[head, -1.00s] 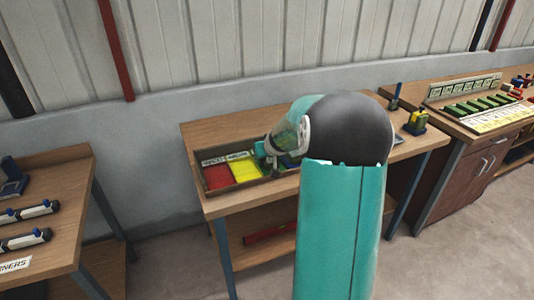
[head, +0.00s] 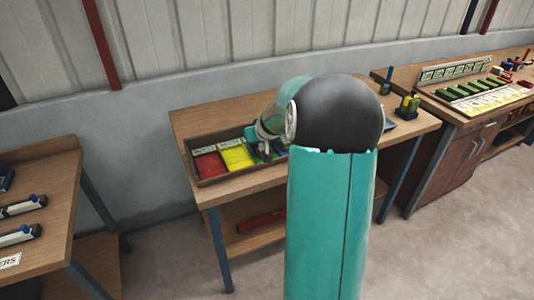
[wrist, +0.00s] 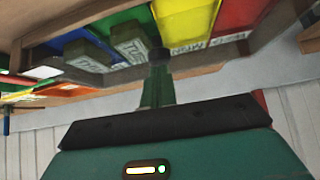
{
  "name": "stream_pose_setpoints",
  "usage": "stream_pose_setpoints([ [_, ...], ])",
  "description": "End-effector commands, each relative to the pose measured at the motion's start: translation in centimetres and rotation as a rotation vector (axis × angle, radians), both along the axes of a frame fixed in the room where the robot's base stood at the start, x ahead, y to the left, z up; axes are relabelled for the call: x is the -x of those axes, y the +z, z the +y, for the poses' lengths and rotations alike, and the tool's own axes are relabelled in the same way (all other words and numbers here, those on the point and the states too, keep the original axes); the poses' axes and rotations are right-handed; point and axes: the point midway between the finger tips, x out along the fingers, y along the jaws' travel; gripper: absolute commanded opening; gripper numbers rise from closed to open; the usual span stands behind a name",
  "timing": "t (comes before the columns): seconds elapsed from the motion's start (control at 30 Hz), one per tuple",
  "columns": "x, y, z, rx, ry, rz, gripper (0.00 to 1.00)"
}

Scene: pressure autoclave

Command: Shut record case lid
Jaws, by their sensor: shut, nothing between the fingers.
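A shallow, dark-edged tray (head: 222,180) with coloured sections lies on the middle workbench. Its red panel (head: 209,165) and yellow panel (head: 237,154) show left of my arm; the wrist view also shows a green panel (wrist: 120,22) and a blue one (wrist: 72,38). I cannot tell a record case lid for sure; a case may be hidden behind my arm. My gripper (head: 265,157) is shut and empty, over or close by the tray just right of the yellow panel. In the wrist view its dark tip (wrist: 158,56) is near the tray's labelled edge; touching cannot be told.
A blue upright tool (head: 386,80) and a yellow-and-blue item (head: 407,106) stand at the bench's right end. Another bench (head: 40,205) is at the left. A bench with a green-slotted rack (head: 478,92) is at the right. A red bar (head: 262,221) lies on the lower shelf.

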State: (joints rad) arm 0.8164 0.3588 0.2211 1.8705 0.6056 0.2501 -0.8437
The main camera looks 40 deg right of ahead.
Motion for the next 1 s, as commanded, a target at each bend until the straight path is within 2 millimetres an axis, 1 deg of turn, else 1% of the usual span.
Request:
stream_pose_setpoints([
  [0.03, 0.0, 1.2, 0.0, 0.007, 0.001, -0.009, 0.00],
  [0.13, -0.1, 3.2, -0.3, 0.018, -0.003, -0.022, 0.00],
  [0.2, 0.9, 2.4, -0.2, 0.012, -0.007, -0.018, 0.00],
  [0.73, 6.3, 0.6, 1.5, 0.017, -0.009, -0.020, 0.00],
  [1.0, 8.2, 0.0, 2.1, 0.018, -0.008, -0.022, 0.00],
])
